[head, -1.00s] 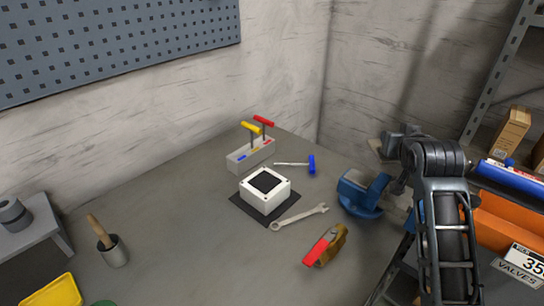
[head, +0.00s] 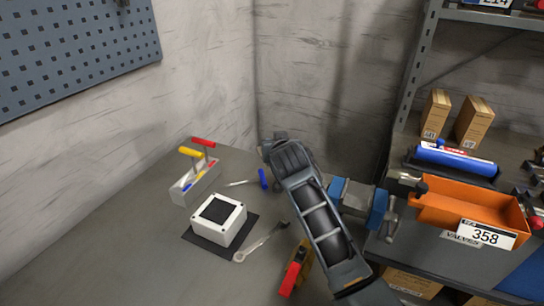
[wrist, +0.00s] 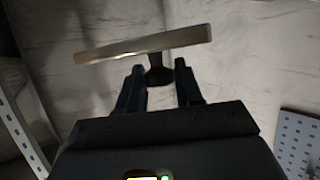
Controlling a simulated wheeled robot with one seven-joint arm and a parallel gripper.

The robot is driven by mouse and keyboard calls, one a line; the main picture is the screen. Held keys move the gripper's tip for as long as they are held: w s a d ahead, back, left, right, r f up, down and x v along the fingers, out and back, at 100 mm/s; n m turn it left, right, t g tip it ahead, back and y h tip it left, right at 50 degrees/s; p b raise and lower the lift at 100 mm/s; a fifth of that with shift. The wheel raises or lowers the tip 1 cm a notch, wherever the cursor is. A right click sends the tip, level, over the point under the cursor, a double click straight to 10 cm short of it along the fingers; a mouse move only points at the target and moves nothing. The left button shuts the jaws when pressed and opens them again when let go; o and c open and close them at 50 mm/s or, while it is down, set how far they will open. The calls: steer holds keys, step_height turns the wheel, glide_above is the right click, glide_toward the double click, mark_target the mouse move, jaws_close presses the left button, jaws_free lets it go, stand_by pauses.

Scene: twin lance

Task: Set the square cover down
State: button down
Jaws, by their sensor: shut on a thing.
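My gripper (wrist: 159,70) is shut on the dark knob of the square cover in the wrist view. The cover (wrist: 140,46) is a flat, tan-grey plate seen nearly edge-on beyond the fingertips, slightly tilted in that picture. In the head view, the end of my arm is raised near the wall corner behind the bench; the cover cannot be made out there. A white box (head: 232,232) with a black square in its top stands on a dark mat (head: 195,243) on the bench, left of and below my arm.
A tool holder (head: 183,192) with red and yellow T-handles and a blue-handled tool (head: 263,179) lie behind the box. A wrench (head: 262,243), a red-handled tool (head: 290,280) and a blue vise (head: 377,208) lie rightward. An orange bin (head: 470,210) sits on shelving.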

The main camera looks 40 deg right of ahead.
steer(key=shift+w+a+f, duration=0.25)
steer(key=shift+w, duration=0.25)
steer(key=shift+f+p, duration=0.3)
steer(key=shift+f, duration=1.7)
steer(key=c, duration=0.7)
jaws_free()
steer(key=shift+f, duration=0.15)
steer(key=shift+c, duration=0.2)
steer(key=b+v, duration=0.1)
steer(key=v, duration=1.1)
